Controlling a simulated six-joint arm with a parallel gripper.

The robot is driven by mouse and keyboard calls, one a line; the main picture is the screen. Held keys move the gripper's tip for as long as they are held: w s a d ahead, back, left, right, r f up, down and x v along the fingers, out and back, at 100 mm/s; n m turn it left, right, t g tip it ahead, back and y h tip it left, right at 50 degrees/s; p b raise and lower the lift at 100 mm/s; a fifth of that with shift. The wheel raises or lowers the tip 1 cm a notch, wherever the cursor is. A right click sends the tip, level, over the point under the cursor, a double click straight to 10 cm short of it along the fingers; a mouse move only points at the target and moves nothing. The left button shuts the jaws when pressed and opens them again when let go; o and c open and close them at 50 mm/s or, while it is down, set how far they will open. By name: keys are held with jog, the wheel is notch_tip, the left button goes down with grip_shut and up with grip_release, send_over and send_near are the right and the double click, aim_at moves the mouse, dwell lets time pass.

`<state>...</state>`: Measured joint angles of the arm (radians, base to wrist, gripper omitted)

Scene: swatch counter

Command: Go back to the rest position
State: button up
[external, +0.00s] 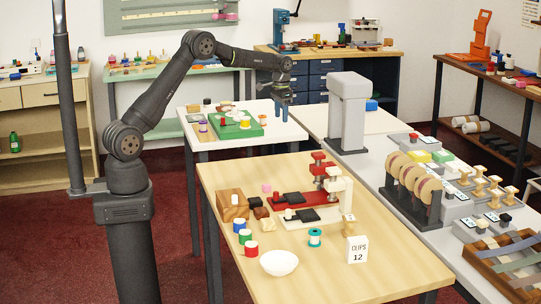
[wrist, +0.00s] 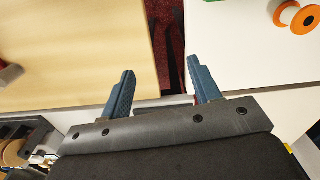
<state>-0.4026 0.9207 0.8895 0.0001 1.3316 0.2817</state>
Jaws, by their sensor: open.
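My gripper (external: 282,106) hangs at the end of my raised arm in the external view, above the far side of the counter area, near a white table. In the wrist view my gripper (wrist: 160,90) shows two blue fingers spread apart with nothing between them. Below the fingers are the edges of a wooden table and a white table, with a strip of dark red floor between. No held object shows in either view.
The wooden table (external: 350,275) carries a white bowl (external: 279,262), a red press (external: 300,200), jars and a "CLIPS 12" card (external: 357,249). A tall grey stand (external: 347,112) rises right of my gripper. An orange spool (wrist: 297,16) lies on the white table (wrist: 235,45).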

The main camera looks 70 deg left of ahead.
jog(key=s+d+f, duration=0.3)
jog(key=d, duration=0.6)
jog(key=s+d+f+m, duration=0.1)
jog(key=s+d+f, duration=0.2)
jog(key=d, duration=0.6)
jog(key=s+d+f+m, duration=0.1)
jog(key=s+d+f, duration=0.2)
jog(key=d, duration=0.7)
jog(key=shift+s+f, duration=0.4)
jog(key=shift+s, duration=0.45)
jog(key=shift+s+d+r+m, duration=0.2)
jog(key=shift+d+r+m, duration=0.2)
jog(key=shift+d+m, duration=0.35)
jog(key=shift+a, duration=0.1)
